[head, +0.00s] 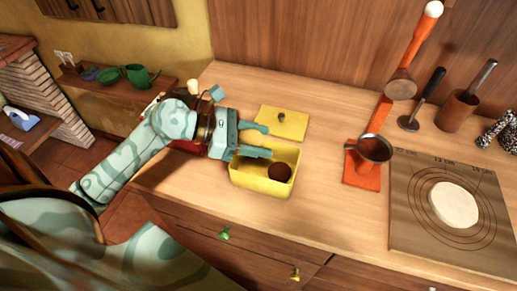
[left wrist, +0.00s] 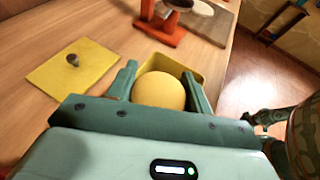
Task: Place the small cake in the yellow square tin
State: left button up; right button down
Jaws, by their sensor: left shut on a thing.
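My left gripper (head: 257,141) reaches in from the left at the yellow square tin (head: 258,186), its fingers over the tin's far left side. In the left wrist view, the fingers (left wrist: 160,88) are on either side of a round golden cake (left wrist: 159,91), shut on it. The tin's rim (left wrist: 190,68) shows just behind the cake. In the head view a dark brown round thing (head: 280,172) shows within the tin's outline; I cannot tell whether it is the same cake. My right gripper is not seen.
A yellow lid (head: 292,122) with a dark knob lies flat beyond the tin. An orange stand (head: 362,179) with a dark cup is to the right. A board (head: 420,222) with pale dough lies farther right. Bare counter lies between tin and stand.

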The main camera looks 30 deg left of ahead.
pick_arm(q)
notch_tip(320, 180, down, 3)
jog(key=shift+b, duration=0.3)
jog(key=shift+f, duration=0.15)
jog(key=shift+f+b, duration=0.4)
jog(key=shift+f, duration=0.15)
jog(key=o, duration=1)
jog(key=shift+c, duration=0.2)
jog(key=shift+r, duration=0.25)
jog(key=shift+r+p, duration=0.6)
jog(key=shift+p, duration=0.05)
jog(key=v, duration=1.1)
jog(key=shift+s+a, duration=0.25)
jog(key=shift+a, duration=0.1)
